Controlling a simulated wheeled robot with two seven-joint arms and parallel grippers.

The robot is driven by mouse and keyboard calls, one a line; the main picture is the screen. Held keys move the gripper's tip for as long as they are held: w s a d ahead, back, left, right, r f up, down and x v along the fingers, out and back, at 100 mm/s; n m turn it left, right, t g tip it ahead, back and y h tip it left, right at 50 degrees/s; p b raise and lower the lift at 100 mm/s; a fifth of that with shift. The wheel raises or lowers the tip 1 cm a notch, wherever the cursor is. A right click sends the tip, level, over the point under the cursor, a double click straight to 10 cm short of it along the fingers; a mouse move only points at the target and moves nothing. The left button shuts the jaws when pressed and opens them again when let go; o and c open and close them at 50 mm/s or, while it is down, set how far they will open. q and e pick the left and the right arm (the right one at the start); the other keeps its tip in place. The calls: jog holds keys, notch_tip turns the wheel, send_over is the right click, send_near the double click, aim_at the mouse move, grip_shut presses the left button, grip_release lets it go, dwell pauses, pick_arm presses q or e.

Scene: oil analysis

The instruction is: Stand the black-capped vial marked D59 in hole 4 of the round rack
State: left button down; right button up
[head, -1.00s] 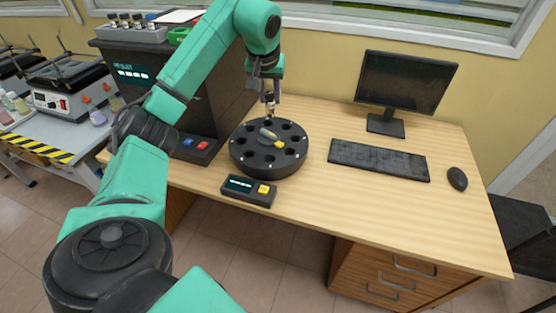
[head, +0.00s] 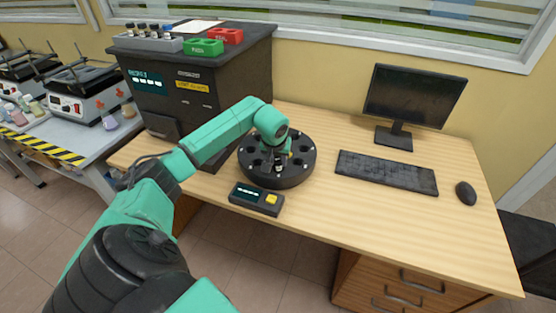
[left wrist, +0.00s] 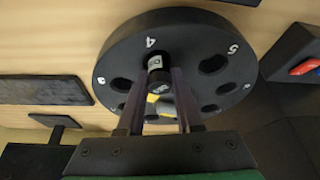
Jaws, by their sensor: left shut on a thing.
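The round black rack (head: 262,180) stands on the desk; in the left wrist view (left wrist: 115,60) the white numbers 4 and 5 show on its top. My left gripper (head: 281,168) is over the rack's near side. In the left wrist view the gripper (left wrist: 158,82) is shut on the black-capped vial (left wrist: 155,63), whose pale label shows just beyond the fingers. The vial is at hole 4, below the number. I cannot tell how deep its lower end sits, and the full marking is unreadable. My right gripper is not in view.
A small control box (head: 257,199) with a yellow button stands before the rack. The dark analyser (head: 190,85) is behind my left arm, with a vial tray (head: 150,43) and green (head: 203,47) and red (head: 226,36) trays on top. Keyboard (head: 387,172) and monitor (head: 415,95) stand to the right.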

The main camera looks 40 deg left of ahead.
pick_arm(q)
jog(key=shift+f, duration=0.1)
jog(key=c, duration=0.6)
grip_release()
jog(key=shift+s+r, duration=0.1)
jog(key=shift+r, duration=0.35)
jog(key=b+v, duration=0.1)
jog(key=v, duration=1)
jog(key=shift+s+d+r, duration=0.1)
jog(key=shift+s+r, duration=0.05)
jog(key=shift+r, duration=0.05)
